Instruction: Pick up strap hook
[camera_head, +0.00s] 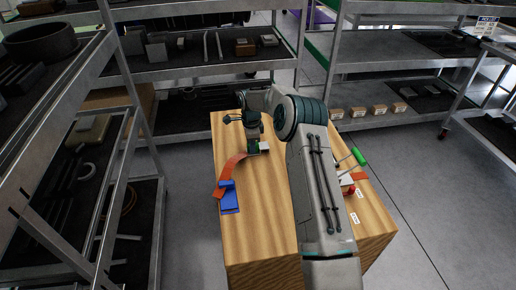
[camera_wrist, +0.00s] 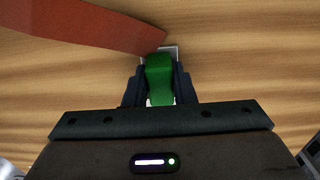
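In the wrist view a green piece (camera_wrist: 159,76), which I take to be the strap hook, stands between the two fingers of my gripper (camera_wrist: 160,86). A finger lies close against each side of it, with no clear gap. A small pale grey edge shows behind its far end. The end of an orange-red strap (camera_wrist: 95,28) lies beside it. In the head view my gripper (camera_head: 255,147) is low at the wooden table's far half, and the strap (camera_head: 229,173) curves from there to a blue block (camera_head: 229,196). My arm hides part of the table.
The wooden table (camera_head: 262,235) has bare room at its front left. A green-handled tool (camera_head: 359,158) and small items lie at its right edge. Shelving racks stand left and behind. Small boxes (camera_head: 378,110) sit on a low shelf at the right.

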